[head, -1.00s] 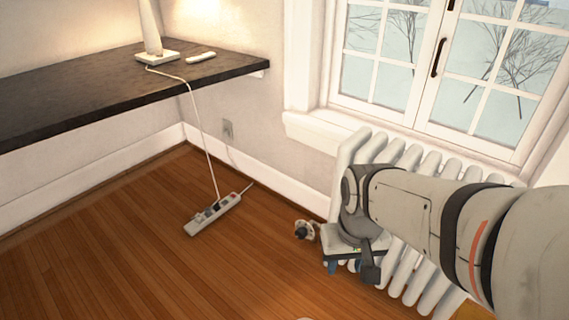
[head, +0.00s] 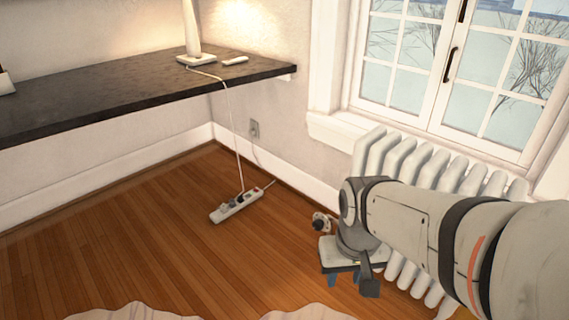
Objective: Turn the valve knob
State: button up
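The valve knob (head: 321,222) is a small dark and pale fitting low by the near left end of the white radiator (head: 408,165), close to the floor. My gripper (head: 343,278) points downward in front of the radiator, at the end of my arm. It shows just below and right of the knob in the picture, with a small gap between them. My arm covers the lower right part of the radiator.
A power strip (head: 236,206) lies on the wood floor left of the knob, its cord rising to the lamp (head: 194,42) on the dark desk (head: 110,95). A pale rug edge (head: 135,313) shows at the bottom. Open floor lies left of my gripper.

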aim_at(318, 225)
jog(key=u, duration=0.45)
jog(key=i, duration=0.9)
jog(key=u, duration=0.15)
